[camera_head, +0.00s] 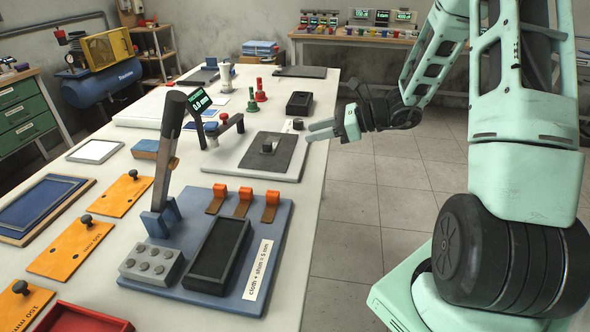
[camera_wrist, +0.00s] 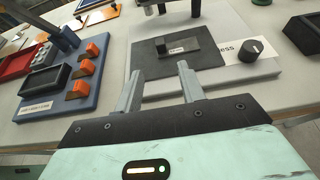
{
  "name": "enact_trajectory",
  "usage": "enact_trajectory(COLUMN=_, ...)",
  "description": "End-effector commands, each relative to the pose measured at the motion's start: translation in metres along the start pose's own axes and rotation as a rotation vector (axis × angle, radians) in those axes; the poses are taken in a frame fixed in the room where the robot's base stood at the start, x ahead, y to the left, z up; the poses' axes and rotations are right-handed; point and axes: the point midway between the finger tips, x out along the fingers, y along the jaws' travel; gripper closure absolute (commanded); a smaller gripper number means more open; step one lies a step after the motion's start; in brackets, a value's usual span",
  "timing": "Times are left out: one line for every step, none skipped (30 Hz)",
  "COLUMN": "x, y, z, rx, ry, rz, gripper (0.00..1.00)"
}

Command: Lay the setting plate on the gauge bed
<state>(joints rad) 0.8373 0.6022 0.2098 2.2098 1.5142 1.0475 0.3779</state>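My gripper (camera_head: 325,130) is at the table's right edge, beside the light grey gauge base (camera_head: 233,170). In the wrist view my gripper (camera_wrist: 160,88) is open and nothing is between its fingers. On the base lies a dark flat plate (camera_head: 287,158), which I take for the gauge bed; it also shows in the wrist view (camera_wrist: 205,72).
A black knob (camera_wrist: 251,48) sits on the base's right. A blue fixture board (camera_head: 187,284) with orange clips and a tall lever (camera_head: 168,155) stands nearer. Yellow knobbed plates (camera_head: 121,195) lie at left. A black tray (camera_head: 299,103) stands beyond. The floor to the right is clear.

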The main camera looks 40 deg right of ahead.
Motion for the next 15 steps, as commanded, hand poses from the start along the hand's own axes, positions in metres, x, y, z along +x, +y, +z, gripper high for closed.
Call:
enact_trajectory(x=0.0, y=0.001, z=0.001, rx=-0.004, ry=0.001, rz=0.004, gripper=0.61)
enact_trajectory(x=0.002, y=0.004, z=0.002, rx=-0.012, ry=0.004, rz=0.013, gripper=0.61)
enact_trajectory(x=0.006, y=0.011, z=0.005, rx=-0.032, ry=0.012, rz=0.035, gripper=0.61)
enact_trajectory(x=0.011, y=0.018, z=0.008, rx=-0.058, ry=0.021, rz=0.062, gripper=0.61)
enact_trajectory(x=0.018, y=0.029, z=0.013, rx=-0.093, ry=0.034, rz=0.099, gripper=0.61)
enact_trajectory(x=0.028, y=0.049, z=0.02, rx=-0.154, ry=0.055, rz=0.163, gripper=0.61)
enact_trajectory(x=0.036, y=0.067, z=0.025, rx=-0.213, ry=0.073, rz=0.221, gripper=0.61)
enact_trajectory(x=0.044, y=0.087, z=0.03, rx=-0.281, ry=0.094, rz=0.286, gripper=0.61)
enact_trajectory(x=0.053, y=0.118, z=0.036, rx=-0.385, ry=0.122, rz=0.384, gripper=0.61)
enact_trajectory(x=0.058, y=0.141, z=0.04, rx=-0.471, ry=0.143, rz=0.461, gripper=0.61)
enact_trajectory(x=0.062, y=0.166, z=0.042, rx=-0.562, ry=0.162, rz=0.54, gripper=0.61)
enact_trajectory(x=0.064, y=0.196, z=0.044, rx=-0.687, ry=0.186, rz=0.641, gripper=0.61)
enact_trajectory(x=0.064, y=0.217, z=0.044, rx=-0.782, ry=0.2, rz=0.716, gripper=0.61)
enact_trajectory(x=0.063, y=0.237, z=0.044, rx=-0.879, ry=0.212, rz=0.789, gripper=0.61)
enact_trajectory(x=0.06, y=0.262, z=0.043, rx=-1.01, ry=0.224, rz=0.884, gripper=0.61)
